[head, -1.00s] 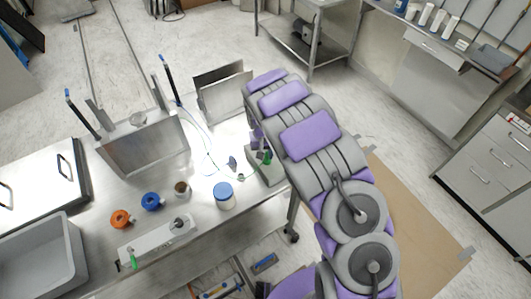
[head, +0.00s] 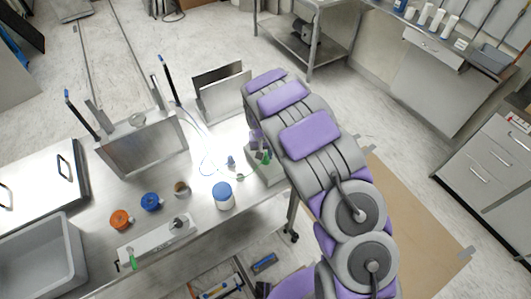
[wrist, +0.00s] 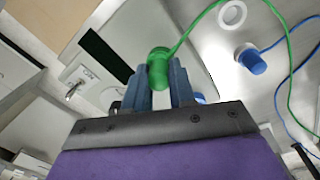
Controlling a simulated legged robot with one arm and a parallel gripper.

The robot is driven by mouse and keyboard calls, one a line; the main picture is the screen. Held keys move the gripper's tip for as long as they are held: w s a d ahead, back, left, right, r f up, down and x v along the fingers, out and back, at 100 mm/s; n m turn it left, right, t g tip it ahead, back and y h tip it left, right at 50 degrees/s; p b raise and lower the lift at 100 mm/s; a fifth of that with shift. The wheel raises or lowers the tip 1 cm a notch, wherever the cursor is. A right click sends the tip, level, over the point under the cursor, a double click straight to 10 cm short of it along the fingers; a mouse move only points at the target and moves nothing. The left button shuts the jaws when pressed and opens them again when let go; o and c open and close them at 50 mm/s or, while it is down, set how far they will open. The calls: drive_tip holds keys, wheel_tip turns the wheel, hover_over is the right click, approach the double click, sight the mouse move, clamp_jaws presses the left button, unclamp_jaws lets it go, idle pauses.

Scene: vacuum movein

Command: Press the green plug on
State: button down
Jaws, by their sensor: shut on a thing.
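The green plug (wrist: 158,68) is between the fingers of my gripper (wrist: 160,82) in the wrist view, with its green cable (wrist: 195,22) running up and away to the right. My gripper is shut on it. In the head view my gripper (head: 256,153) is at the far end of my arm, over the right side of the steel table, beside a grey-green box (head: 266,172). The plug is hard to make out there. I cannot tell whether the plug touches any socket.
A blue plug (wrist: 252,61) with a blue cable lies right of my gripper. On the table (head: 158,222) stand a blue-lidded white jar (head: 223,197), an orange ring piece (head: 121,218), a blue ring piece (head: 151,201) and a white plate with a valve (head: 160,239).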

drive_tip(key=shift+s+f, duration=0.15)
drive_tip(key=c, duration=0.9)
unclamp_jaws()
drive_tip(key=shift+o, duration=0.3)
drive_tip(key=shift+a, duration=0.25)
drive_tip(key=o, duration=0.3)
drive_tip(key=shift+a, duration=0.15)
drive_tip(key=shift+o, duration=0.8)
drive_tip(key=shift+d, duration=0.4)
